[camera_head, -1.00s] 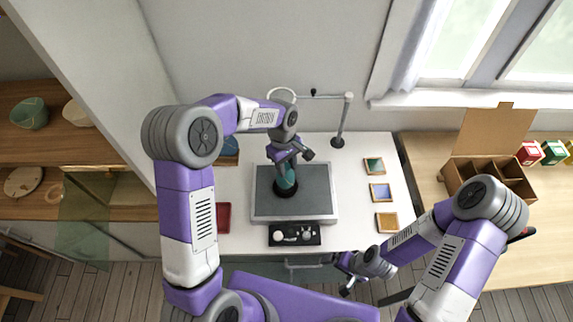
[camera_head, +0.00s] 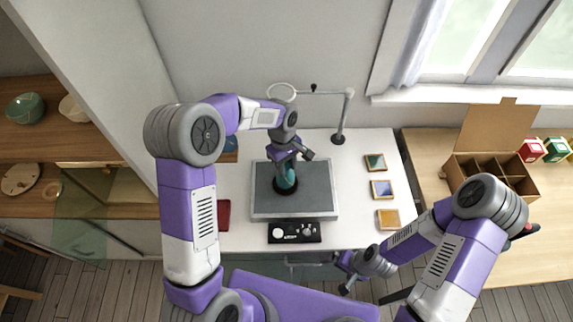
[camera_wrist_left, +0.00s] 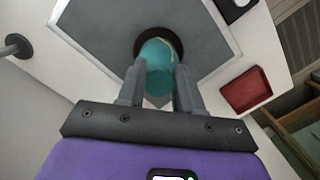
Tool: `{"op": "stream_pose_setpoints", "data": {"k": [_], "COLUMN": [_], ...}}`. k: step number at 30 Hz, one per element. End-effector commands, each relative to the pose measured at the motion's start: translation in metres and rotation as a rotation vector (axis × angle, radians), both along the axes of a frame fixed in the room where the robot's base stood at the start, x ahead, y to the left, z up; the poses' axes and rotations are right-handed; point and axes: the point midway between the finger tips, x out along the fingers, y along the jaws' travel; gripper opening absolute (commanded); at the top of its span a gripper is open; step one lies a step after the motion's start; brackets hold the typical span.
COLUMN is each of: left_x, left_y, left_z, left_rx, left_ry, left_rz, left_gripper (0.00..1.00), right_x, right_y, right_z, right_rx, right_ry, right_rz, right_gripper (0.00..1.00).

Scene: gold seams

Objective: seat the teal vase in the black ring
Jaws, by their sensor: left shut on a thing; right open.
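The teal vase (camera_head: 287,178) with a gold seam stands over the black ring (camera_head: 284,188) on the grey mat. It also shows in the left wrist view (camera_wrist_left: 158,62), where its far end lies within the outline of the black ring (camera_wrist_left: 138,43). I cannot tell whether it rests fully in the ring. My left gripper (camera_head: 287,164) is shut on the vase; its fingers (camera_wrist_left: 160,85) sit on both sides of it. My right gripper (camera_head: 346,272) is open and empty, in front of the table's front edge, away from the vase.
The grey mat (camera_head: 320,208) lies on the white table, with a black knob panel (camera_head: 295,232) in front. A lamp stand (camera_head: 339,138) rises behind it. Small framed tiles (camera_head: 382,189) lie at right, a red tray (camera_head: 223,215) at left. A cardboard box (camera_head: 520,180) stands far right.

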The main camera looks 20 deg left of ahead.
Motion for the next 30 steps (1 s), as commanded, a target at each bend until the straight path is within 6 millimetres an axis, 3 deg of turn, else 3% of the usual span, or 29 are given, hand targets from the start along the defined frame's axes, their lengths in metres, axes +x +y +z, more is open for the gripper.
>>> {"op": "stream_pose_setpoints", "data": {"k": [7,8,13,19,23,30], "left_x": [0.0001,0.0001,0.0001,0.0001,-0.0002,-0.0001], "left_y": [0.0000,0.0000,0.0000,0.0001,0.0003,0.0002], "left_z": [0.0005,0.0005,0.0005,0.0004,0.0000,0.0001], "left_rx": [-0.001,-0.001,0.000,0.000,0.001,0.001], "left_ry": [-0.001,-0.001,0.000,0.000,0.001,0.001], "left_rz": [0.000,0.000,0.000,0.000,0.000,0.000], "left_gripper": [0.00,0.39,0.65,0.65,0.84,0.86], "right_x": [0.0000,0.0000,0.0000,0.0000,0.0000,0.0000], "right_y": [0.0000,0.0000,0.0000,0.0000,0.0000,0.0000], "right_z": [0.0002,0.0002,0.0002,0.0002,0.0002,0.0002], "right_rx": [0.000,0.000,0.000,0.000,0.000,0.000], "right_ry": [0.000,0.000,0.000,0.000,0.000,0.000], "right_rz": [0.000,0.000,0.000,0.000,0.000,0.000], "right_gripper": [1.00,1.00,1.00,1.00,1.00,1.00]}}
